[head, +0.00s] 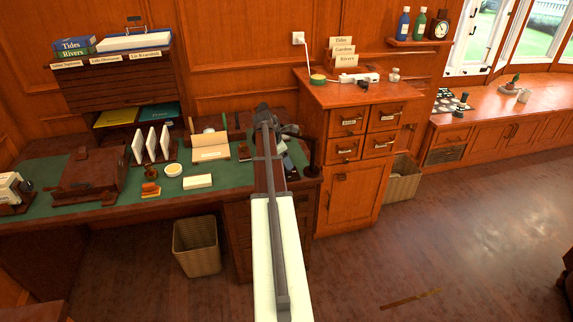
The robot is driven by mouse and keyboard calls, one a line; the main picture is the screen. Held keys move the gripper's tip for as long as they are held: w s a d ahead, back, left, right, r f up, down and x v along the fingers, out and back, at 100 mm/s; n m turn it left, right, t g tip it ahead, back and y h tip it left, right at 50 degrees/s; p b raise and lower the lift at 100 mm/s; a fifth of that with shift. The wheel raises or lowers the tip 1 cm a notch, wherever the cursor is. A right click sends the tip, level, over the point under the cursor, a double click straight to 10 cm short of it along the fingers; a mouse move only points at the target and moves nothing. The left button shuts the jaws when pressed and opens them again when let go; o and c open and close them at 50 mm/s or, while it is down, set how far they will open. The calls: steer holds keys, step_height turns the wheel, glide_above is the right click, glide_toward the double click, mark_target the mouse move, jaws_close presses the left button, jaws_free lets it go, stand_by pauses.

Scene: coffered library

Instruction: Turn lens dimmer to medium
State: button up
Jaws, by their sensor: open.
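My arm reaches up from the bottom of the head view over the right end of the desk. My gripper (288,131), dark grey and small in view, is open above that end of the desk. Its fingers are hard to make out against the dark things behind. I cannot pick out a lens dimmer or its setting. A dark upright post (312,152) stands at the desk's right edge, close to the gripper; I cannot tell what it belongs to. A small dark and pale item (290,168) lies beside my arm, which partly hides this area.
A drawer cabinet (350,195) stands right of the desk. A wicker basket (196,247) is on the floor.

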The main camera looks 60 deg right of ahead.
steer(key=shift+x, duration=1.3)
steer(key=shift+c, duration=0.3)
steer(key=c, duration=1)
steer(key=shift+w+d+m+g, duration=0.15)
steer(key=shift+m+g, duration=0.25)
steer(key=shift+m, duration=0.7)
steer(key=shift+m+g+y, duration=0.3)
steer(key=shift+m+y, duration=0.2)
steer(key=shift+m, duration=0.7)
steer(key=o, duration=1.1)
steer(key=shift+c, duration=0.2)
